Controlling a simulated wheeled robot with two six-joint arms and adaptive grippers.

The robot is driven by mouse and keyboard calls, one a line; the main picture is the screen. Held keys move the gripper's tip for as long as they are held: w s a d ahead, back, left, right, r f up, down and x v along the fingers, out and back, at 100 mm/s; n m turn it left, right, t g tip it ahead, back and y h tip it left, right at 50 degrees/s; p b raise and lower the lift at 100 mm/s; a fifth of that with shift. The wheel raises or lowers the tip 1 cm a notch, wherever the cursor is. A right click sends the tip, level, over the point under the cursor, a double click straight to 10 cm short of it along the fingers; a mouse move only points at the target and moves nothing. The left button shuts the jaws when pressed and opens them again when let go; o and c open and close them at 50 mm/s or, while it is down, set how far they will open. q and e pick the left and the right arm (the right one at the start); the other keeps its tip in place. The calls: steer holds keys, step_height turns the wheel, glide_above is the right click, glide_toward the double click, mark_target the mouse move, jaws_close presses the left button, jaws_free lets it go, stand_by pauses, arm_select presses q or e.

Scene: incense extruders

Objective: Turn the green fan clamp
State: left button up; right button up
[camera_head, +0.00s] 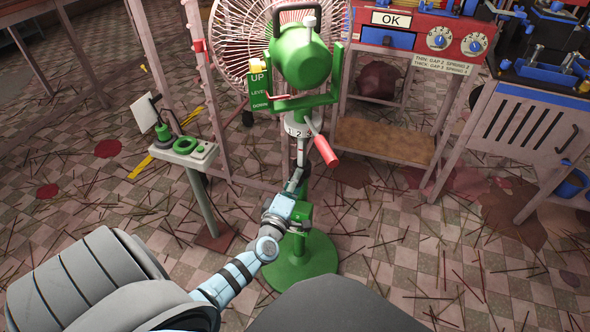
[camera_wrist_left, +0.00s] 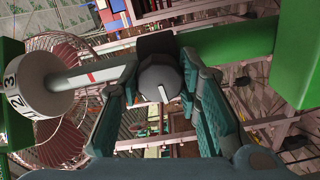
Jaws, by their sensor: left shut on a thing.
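The green fan (camera_head: 300,62) stands on a pole with a round green base (camera_head: 300,262). A white dial ring numbered 1, 2, 3 (camera_head: 302,124) sits below its head and also shows in the left wrist view (camera_wrist_left: 28,85). In that view a dark grey clamp knob (camera_wrist_left: 160,78) with a white line is on the pole, beside a black collar. My left gripper (camera_head: 297,183) reaches the pole below the dial. Its teal fingers (camera_wrist_left: 160,108) are closed on either side of the knob. The gripper hides the knob in the head view. My right gripper is not in view.
A red-handled lever (camera_head: 326,150) sticks out below the dial. Thin sticks litter the checkered floor.

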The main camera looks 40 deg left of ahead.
arm_select(q)
steer(key=shift+n, duration=0.3)
steer(key=o, duration=1.2)
steer(key=shift+c, duration=0.2)
steer(key=shift+s, duration=0.1)
steer(key=v, duration=1.2)
